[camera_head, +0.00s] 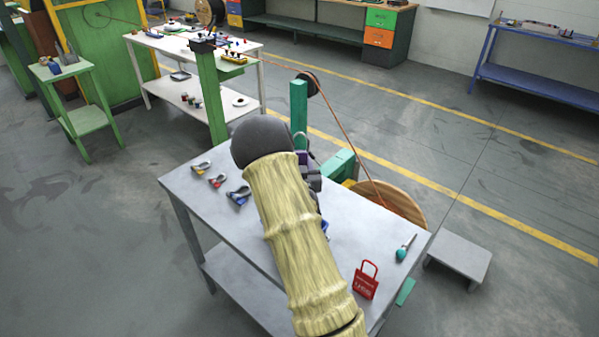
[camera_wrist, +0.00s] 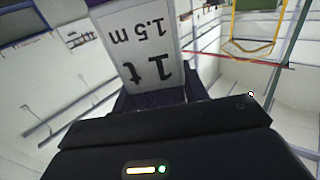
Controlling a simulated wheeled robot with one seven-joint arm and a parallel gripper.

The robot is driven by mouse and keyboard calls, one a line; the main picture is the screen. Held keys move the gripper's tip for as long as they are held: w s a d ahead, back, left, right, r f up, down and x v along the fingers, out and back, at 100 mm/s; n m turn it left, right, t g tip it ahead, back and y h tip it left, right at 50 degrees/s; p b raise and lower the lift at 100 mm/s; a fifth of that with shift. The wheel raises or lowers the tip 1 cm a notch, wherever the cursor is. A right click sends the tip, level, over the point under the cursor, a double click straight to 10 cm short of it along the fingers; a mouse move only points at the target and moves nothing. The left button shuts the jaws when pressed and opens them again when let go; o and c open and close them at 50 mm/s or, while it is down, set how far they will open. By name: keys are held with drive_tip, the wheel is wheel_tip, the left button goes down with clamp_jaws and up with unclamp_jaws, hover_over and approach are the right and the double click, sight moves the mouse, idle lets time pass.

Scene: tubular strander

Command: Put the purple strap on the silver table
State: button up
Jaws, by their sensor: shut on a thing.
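The silver table (camera_head: 352,238) stands in the middle of the head view, a grey top with a lower shelf. My arm reaches over it and hides part of its top. My gripper (camera_head: 311,177) is mostly hidden behind the arm, above the table's far side. A small piece of the purple strap (camera_head: 301,158) shows beside it. In the wrist view my gripper (camera_wrist: 155,103) is shut on the strap, whose white label (camera_wrist: 142,48) reads "1 t 1.5 m" and shows upside down. Most of the strap is hidden, and I cannot tell whether it touches the table.
Several shackles (camera_head: 238,195) lie at the table's left side. A red lockout tag (camera_head: 366,281) and a teal-handled tool (camera_head: 404,248) lie at its right. A green post (camera_head: 298,112), wooden reel (camera_head: 392,202) and copper-coloured wire (camera_head: 350,147) stand behind. Bare top lies between arm and tag.

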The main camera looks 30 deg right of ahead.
drive_tip(key=shift+f, duration=1.4)
drive_tip(key=shift+f, duration=0.15)
drive_tip(key=o, duration=1.2)
drive_tip(key=b+v, duration=0.2)
drive_tip(key=v, duration=0.5)
drive_tip(key=shift+s+a, duration=0.1)
drive_tip(key=shift+s, duration=0.15)
